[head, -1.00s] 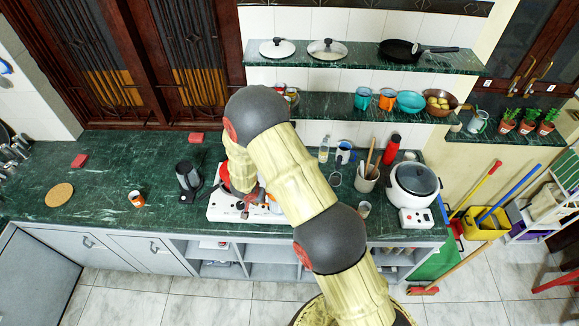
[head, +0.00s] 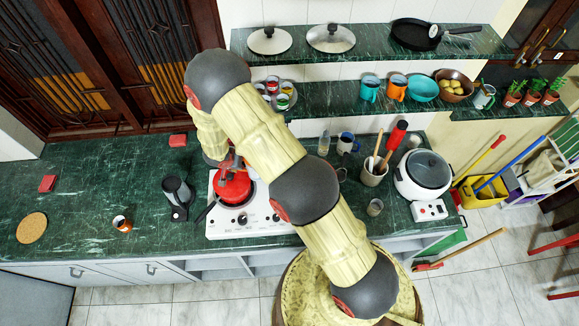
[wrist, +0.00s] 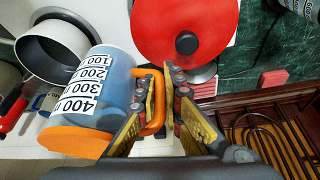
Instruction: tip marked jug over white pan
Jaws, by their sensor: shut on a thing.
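My gripper (wrist: 168,100) is shut on the orange handle of the marked jug (wrist: 112,88), in the wrist view. The jug has a blue translucent body, an orange end towards the camera, and a white label with black numbers from 100 to 400. The white pan (wrist: 40,58), with a dark grey inside, lies beyond the jug at the upper left, and the jug overlaps part of it in the picture. I cannot tell whether the two touch. In the head view my arm hides the jug and the white pan.
A red lidded pot (head: 233,187) stands on the white stove (head: 228,222), close by my gripper. A utensil crock (head: 374,172) and a rice cooker (head: 423,175) stand to the right. The left counter is mostly clear.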

